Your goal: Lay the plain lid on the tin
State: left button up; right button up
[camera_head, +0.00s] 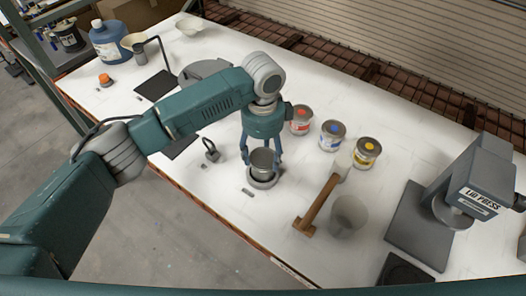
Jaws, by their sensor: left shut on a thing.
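I cannot pick out a plain lid for certain. My right gripper is not in view.
Tins with red (300,125), blue (331,142) and yellow (367,152) marks stand behind to the right. A small dark clip-like thing (211,154) lies left.

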pick_arm(q)
jog(key=shift+f, duration=0.15)
jog(key=o, duration=0.8)
